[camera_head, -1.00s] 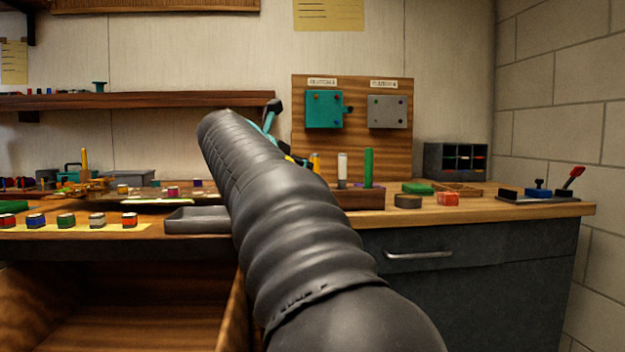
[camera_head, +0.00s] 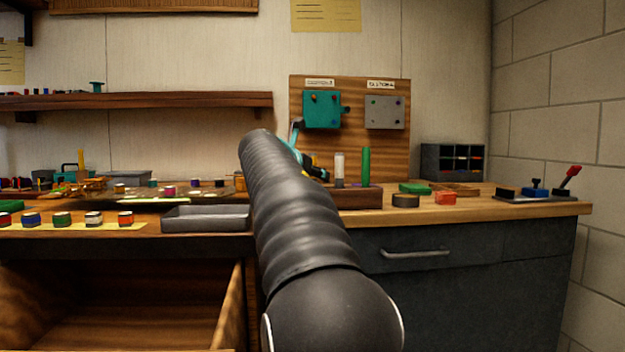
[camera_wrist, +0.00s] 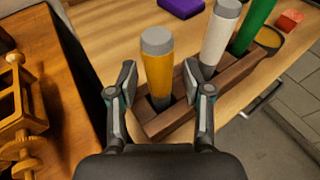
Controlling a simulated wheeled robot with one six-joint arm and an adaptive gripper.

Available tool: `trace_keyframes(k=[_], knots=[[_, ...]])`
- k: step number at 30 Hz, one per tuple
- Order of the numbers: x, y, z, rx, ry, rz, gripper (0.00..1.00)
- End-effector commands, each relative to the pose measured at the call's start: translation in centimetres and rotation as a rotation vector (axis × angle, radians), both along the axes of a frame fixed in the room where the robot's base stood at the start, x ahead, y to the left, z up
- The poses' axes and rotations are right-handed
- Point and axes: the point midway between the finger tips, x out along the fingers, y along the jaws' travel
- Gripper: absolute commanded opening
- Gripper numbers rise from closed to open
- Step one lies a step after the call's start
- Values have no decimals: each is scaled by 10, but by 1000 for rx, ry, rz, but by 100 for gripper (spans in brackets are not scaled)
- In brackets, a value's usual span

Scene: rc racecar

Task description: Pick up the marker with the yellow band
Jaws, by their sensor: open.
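The marker with the yellow band (camera_wrist: 158,72) stands upright in a wooden holder (camera_wrist: 165,122), with a grey top and a yellow-orange body. My gripper (camera_wrist: 160,88) is open and empty, with one finger on each side of this marker in the wrist view. I cannot tell whether the fingers touch it. A white marker (camera_wrist: 219,35) and a green marker (camera_wrist: 252,27) stand further along the holder. In the head view the yellow marker is largely hidden beside my gripper; the white (camera_head: 339,168) and green (camera_head: 366,167) markers show clearly.
A purple block (camera_wrist: 181,7) lies behind the holder. A grey tray (camera_head: 206,218) is to the left. A wooden contraption (camera_wrist: 22,105) stands left in the wrist view.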

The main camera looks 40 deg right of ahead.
Motion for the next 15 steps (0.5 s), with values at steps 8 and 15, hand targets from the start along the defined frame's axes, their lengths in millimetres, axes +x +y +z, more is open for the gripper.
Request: trace_keyframes(k=[8,15], knots=[[0,1,0,0,0,1,18],[0,1,1,0,0,1,0]])
